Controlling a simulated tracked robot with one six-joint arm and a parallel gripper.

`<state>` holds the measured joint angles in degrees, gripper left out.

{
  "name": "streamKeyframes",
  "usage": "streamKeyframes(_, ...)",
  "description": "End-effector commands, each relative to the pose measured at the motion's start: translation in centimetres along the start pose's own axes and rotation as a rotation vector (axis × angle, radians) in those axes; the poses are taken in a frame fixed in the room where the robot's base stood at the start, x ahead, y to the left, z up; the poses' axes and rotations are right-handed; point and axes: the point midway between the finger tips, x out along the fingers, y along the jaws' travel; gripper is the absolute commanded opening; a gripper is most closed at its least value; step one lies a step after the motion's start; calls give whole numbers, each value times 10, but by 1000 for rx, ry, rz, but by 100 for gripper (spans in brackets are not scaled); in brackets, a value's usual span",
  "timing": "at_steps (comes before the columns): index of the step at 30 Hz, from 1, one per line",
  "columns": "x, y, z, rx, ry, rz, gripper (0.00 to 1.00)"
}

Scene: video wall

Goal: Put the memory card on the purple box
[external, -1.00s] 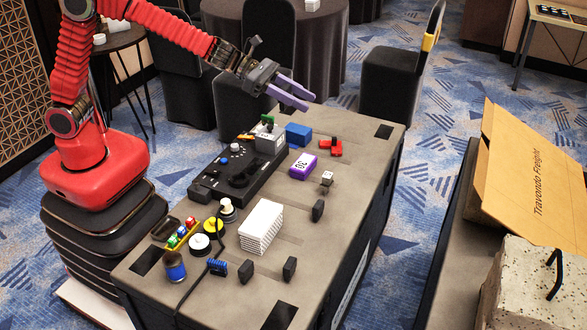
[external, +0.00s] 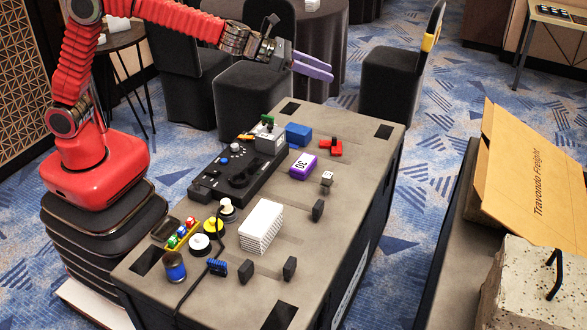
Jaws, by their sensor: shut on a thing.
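My gripper (external: 312,67), with its purple fingers, is raised in the air beyond the far end of the table in the picture. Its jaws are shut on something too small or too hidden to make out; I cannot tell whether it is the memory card. I cannot pick out a memory card for sure anywhere on the table. The purple box (external: 303,166), with a white marked face, lies on the right of the table's far half. Nothing shows on top of it, and my gripper is well above and beyond it.
The grey table (external: 352,200) holds a black control panel (external: 236,172), a blue box (external: 298,134), a red thing (external: 330,148), a small light cube (external: 327,178), a white ribbed block (external: 261,228) and several small black pieces.

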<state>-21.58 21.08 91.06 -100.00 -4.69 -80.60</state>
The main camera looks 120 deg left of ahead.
Motion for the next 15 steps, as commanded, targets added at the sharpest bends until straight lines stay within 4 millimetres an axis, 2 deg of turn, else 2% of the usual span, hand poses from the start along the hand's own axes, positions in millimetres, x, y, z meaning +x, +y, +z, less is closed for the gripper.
streamKeyframes(6, 18, 40, 8, -80, 3, 196, 16)
streamKeyframes(15, 25, 89, 10, -197, 5, 462, 16)
